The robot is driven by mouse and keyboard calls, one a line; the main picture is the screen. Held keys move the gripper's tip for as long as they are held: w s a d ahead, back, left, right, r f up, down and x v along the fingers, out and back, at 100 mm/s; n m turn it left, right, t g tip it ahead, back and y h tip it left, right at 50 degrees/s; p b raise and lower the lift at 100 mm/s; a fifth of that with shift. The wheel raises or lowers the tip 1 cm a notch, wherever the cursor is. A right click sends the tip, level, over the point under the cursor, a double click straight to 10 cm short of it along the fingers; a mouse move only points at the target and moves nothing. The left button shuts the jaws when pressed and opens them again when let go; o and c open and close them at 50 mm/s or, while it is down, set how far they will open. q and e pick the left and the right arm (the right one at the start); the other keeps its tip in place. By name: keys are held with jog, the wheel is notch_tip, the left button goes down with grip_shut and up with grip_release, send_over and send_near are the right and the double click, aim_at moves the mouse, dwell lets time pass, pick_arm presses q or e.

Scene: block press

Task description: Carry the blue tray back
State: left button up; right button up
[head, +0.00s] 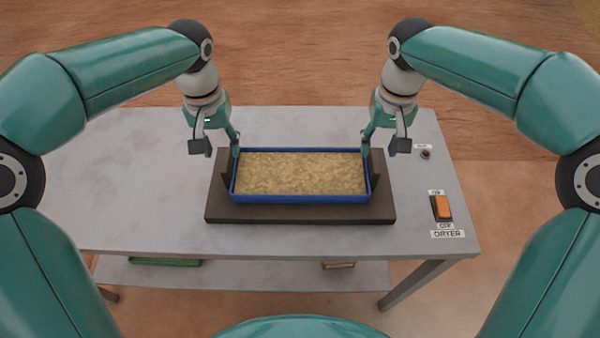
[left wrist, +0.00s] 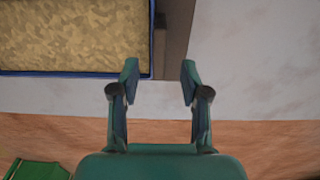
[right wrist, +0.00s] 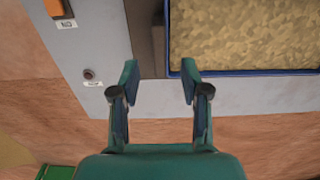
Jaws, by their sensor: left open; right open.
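The blue tray (head: 300,199), filled with a tan, grainy material, sits level in a dark brown holder (head: 300,214) on the grey table. My left gripper (head: 216,143) is open and empty at the tray's back left corner. In the left wrist view its fingers (left wrist: 160,72) span the area of the tray's rim (left wrist: 100,74) and the holder's side. My right gripper (head: 384,143) is open and empty at the back right corner. In the right wrist view its fingers (right wrist: 160,72) are similarly placed beside the rim (right wrist: 240,72). I cannot tell whether any finger touches the tray.
An orange switch (head: 443,206) labelled DRYER is on the table's right side, with a small dark knob (head: 425,154) behind it. The grey table (head: 120,190) is bare left of the holder. A green object (head: 165,262) lies on the lower shelf.

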aim_at(225, 160)
pick_arm(q)
notch_tip(225, 160, down, 6)
jog(key=shift+f, duration=0.1)
pick_arm(e)
notch_tip(225, 160, down, 6)
jog(key=shift+f, duration=0.1)
pick_arm(q)
grip_shut()
pick_arm(e)
jog(key=shift+d, duration=0.1)
grip_shut()
